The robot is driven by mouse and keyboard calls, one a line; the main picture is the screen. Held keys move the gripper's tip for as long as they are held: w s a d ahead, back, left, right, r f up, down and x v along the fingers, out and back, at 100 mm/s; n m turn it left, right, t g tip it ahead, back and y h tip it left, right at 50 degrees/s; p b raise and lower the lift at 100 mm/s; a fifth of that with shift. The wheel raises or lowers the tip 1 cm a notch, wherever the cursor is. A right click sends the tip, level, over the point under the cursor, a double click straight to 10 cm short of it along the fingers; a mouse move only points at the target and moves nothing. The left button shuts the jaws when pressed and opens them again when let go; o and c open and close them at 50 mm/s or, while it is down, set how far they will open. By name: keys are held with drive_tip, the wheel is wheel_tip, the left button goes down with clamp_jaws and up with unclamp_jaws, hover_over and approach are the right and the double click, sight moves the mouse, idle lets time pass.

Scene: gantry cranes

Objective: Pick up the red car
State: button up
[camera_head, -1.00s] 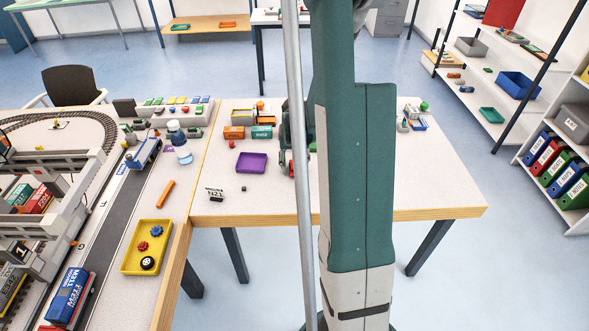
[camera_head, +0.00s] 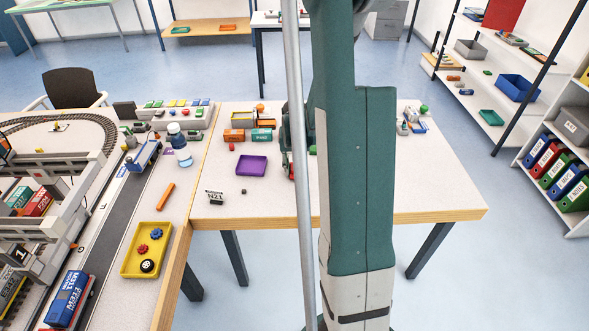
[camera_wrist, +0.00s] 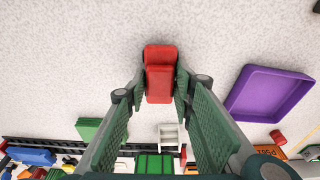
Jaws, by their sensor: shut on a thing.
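The red car (camera_wrist: 160,72) is a small block-like shape in the wrist view, lying lengthwise between the fingertips of my gripper (camera_wrist: 160,90). The green pads touch it on both sides, and my gripper is shut on it. Its front part sticks out beyond the fingertips over the pale table. I cannot tell whether its underside touches the table. In the head view, my arm hides most of my gripper and the car.
A purple tray (camera_wrist: 269,93) lies to the right in the wrist view; it also shows in the head view (camera_head: 252,166). A small red cylinder (camera_wrist: 278,137), a green block (camera_wrist: 90,129) and a white stepped piece (camera_wrist: 168,134) are near. The table's front strip is mostly clear.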

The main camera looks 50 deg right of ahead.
sight(295, 167)
drive_tip(key=shift+r+p, duration=1.05)
drive_tip(key=shift+r, duration=3.9)
